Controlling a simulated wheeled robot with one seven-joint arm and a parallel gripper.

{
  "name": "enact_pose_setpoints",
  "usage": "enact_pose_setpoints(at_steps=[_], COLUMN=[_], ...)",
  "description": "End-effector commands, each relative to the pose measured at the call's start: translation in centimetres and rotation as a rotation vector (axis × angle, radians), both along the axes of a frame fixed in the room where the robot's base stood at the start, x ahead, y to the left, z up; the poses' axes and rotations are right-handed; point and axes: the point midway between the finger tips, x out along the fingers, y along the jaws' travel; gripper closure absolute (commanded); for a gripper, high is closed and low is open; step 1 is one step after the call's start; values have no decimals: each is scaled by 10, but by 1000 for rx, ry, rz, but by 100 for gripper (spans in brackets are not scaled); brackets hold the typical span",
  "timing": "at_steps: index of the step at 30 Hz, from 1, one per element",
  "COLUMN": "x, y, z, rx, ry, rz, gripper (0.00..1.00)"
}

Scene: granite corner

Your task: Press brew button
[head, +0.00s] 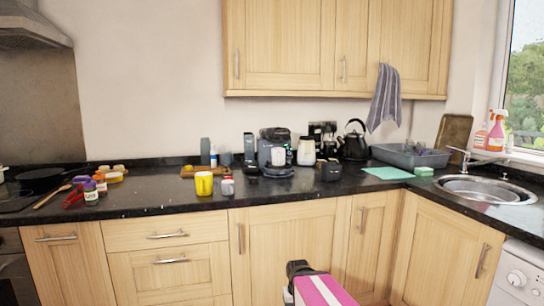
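A dark coffee machine (267,150) with a pale front part stands upright on the black counter, against the back wall near the middle of the head view. A brew button is too small to make out on it. A pink, white and black part of my own arm shows at the bottom centre, in front of the lower cupboards and well short of the machine in the picture. My gripper's fingers cannot be seen.
A yellow mug (204,184) and a small jar (227,186) stand in front and left of the machine. A cream canister (306,151), a small black container (331,171) and a black kettle (354,146) stand to its right. A drawer handle (168,235) sticks out below.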

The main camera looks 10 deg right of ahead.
Motion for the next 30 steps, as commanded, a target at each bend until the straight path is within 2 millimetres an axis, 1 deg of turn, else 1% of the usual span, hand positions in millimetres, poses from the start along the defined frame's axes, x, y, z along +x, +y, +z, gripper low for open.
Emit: enact_pose_setpoints(at_steps=[9, 11, 12, 13, 30], x=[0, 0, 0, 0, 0], y=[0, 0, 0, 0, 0], z=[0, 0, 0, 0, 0], rx=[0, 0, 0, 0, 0], ry=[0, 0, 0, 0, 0], rz=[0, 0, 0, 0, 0], gripper=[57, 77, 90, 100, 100])
